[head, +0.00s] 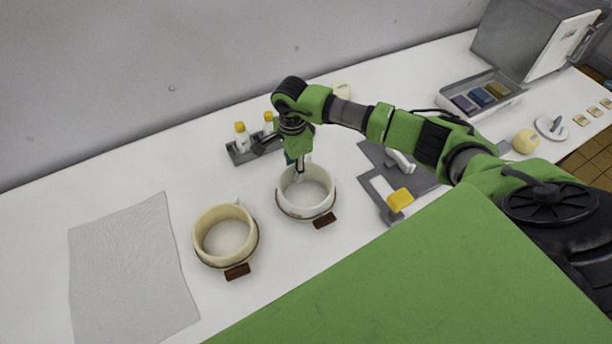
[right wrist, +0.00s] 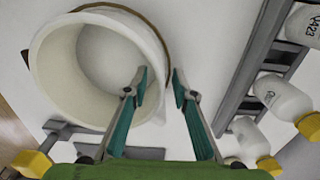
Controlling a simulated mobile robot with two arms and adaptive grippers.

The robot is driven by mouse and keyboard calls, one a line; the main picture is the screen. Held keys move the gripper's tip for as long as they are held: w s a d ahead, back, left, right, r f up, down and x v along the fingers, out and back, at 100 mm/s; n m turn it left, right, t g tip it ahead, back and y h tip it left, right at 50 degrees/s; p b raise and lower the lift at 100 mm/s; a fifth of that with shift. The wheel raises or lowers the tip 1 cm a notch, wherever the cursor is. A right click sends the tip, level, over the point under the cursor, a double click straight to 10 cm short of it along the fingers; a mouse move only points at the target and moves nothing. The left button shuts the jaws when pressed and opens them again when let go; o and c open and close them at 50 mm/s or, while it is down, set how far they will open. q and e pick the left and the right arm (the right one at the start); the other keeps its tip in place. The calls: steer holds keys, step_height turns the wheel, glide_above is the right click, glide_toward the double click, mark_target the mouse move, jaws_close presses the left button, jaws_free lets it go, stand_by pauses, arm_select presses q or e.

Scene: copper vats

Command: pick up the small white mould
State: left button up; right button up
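The small white mould (head: 305,211) is a round white ring with a dark band and a brown tab, upright on the white worktop near the middle of the head view. It fills the upper left of the right wrist view (right wrist: 52,88). My right gripper (head: 299,172) points down at the mould's far rim. In the right wrist view its two teal fingers (right wrist: 160,88) are apart, one over the inside of the ring and one outside it, with the wall between them. Whether they touch the wall I cannot tell. My left gripper is not in view.
A cream mould (head: 199,238) stands just left of the white one. A grey rack (head: 240,157) with yellow-capped bottles is close behind. A yellow block (head: 399,199) lies on a grey board to the right. A grey mesh sheet (head: 130,265) covers the left; clear worktop lies between it and the rack.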

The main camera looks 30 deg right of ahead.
jaws_close()
steer(key=shift+r, duration=0.1)
steer(key=shift+w, duration=0.1)
